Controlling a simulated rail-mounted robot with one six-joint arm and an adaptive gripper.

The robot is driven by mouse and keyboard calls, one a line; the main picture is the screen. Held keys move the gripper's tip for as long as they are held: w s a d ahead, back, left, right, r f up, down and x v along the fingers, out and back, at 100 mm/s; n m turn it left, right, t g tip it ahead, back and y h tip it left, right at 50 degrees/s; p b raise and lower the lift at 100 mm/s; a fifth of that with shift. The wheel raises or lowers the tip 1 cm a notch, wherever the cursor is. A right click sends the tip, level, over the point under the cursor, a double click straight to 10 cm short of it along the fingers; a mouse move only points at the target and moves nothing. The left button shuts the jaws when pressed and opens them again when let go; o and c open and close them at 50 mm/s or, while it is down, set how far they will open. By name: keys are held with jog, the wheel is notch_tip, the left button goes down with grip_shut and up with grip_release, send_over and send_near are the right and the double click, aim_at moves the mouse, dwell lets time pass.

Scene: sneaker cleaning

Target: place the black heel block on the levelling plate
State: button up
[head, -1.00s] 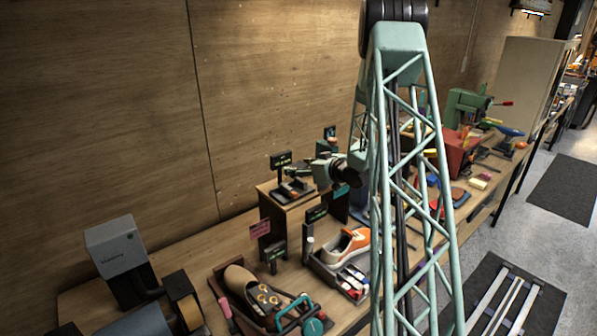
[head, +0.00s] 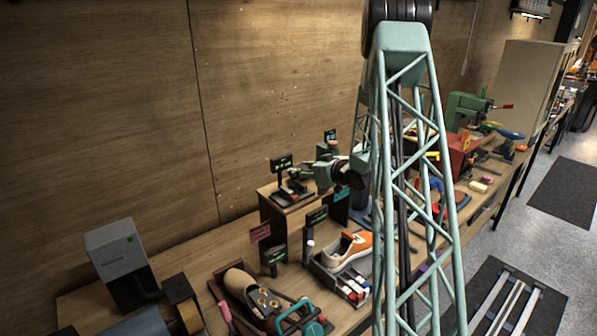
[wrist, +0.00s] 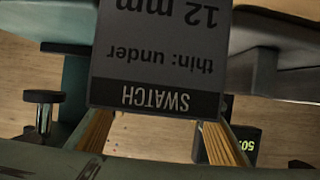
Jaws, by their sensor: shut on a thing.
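My gripper (head: 316,174) is at the end of my pale green arm, beside a raised wooden stand. A small black device (head: 293,193) with a green-lettered sign (head: 281,162) stands on the stand. I cannot tell which surface is the levelling plate.
An orange and white sneaker (head: 352,248) sits in a grey tray below the stand. A brown shoe (head: 250,288) lies in front left. Several small signs stand close to the stand. A grey machine (head: 118,255) is at far left. My arm's lattice hides part of the bench.

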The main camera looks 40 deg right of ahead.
jog(key=shift+s+r, duration=0.25)
jog(key=shift+r, duration=0.1)
jog(key=r+b+v, duration=0.1)
jog(key=v, duration=1.3)
jog(key=shift+w+r, duration=0.25)
jog(key=shift+r, duration=0.15)
jog(key=shift+a, duration=0.1)
jog(key=w+a+r+b, duration=0.2)
jog(key=a+r, duration=0.1)
jog(key=a, duration=0.3)
jog(key=w+a+r+b, duration=0.1)
jog(key=a+r, duration=0.2)
jog(key=a, duration=0.4)
jog(key=shift+w+a+r+b, duration=0.2)
jog(key=shift+w+r+b, duration=0.15)
jog(key=shift+w+r, duration=0.05)
